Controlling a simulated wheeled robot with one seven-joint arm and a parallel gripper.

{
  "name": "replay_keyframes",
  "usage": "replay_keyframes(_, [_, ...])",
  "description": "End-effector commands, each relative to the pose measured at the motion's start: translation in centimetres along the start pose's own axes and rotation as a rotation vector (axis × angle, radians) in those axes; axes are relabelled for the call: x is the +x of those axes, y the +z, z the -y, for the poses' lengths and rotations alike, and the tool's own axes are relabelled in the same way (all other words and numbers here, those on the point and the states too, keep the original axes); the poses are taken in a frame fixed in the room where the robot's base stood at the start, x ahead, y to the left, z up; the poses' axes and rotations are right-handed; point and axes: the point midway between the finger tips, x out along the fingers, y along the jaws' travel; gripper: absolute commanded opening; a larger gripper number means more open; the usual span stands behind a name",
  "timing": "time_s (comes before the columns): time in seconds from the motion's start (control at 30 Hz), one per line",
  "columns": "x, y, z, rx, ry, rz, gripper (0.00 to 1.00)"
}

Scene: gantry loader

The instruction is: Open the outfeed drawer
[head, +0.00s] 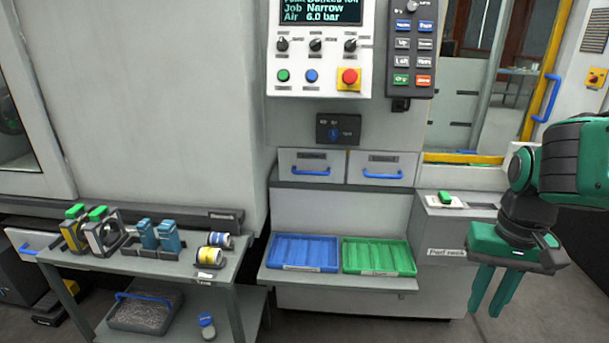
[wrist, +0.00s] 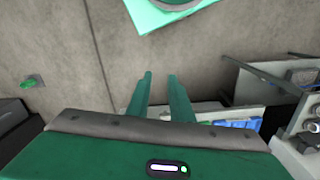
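Two closed grey drawers sit side by side below the control panel in the head view. The left drawer (head: 311,158) and the right drawer (head: 381,160) each have a blue bar handle. Their small labels are too small to read, so I cannot tell which is the outfeed drawer. My gripper (head: 484,313) hangs at the right, pointing down, well right of and below both drawers. Its green fingers are apart and nothing is between them. The wrist view also shows the fingers (wrist: 160,76) apart and empty, over the floor.
A blue tray (head: 303,246) and a green tray (head: 378,252) sit on a shelf (head: 338,284) below the drawers. A cart (head: 184,270) carrying several parts stands left. Floor between cart and shelf is partly clear.

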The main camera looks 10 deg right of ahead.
Motion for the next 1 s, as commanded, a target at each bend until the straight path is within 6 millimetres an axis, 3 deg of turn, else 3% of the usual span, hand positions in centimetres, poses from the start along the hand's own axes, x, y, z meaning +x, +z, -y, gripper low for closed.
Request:
replay_keyframes(0.23, [-0.4, 0.8, -0.6, -0.002, -0.005, -0.012, 0.20])
replay_keyframes(0.37, [0.1, -1.0, -0.5, 0.001, 0.015, -0.015, 0.20])
replay_keyframes(1.0, [7.5, -20.6, 1.7, -0.078, 0.428, -0.232, 0.20])
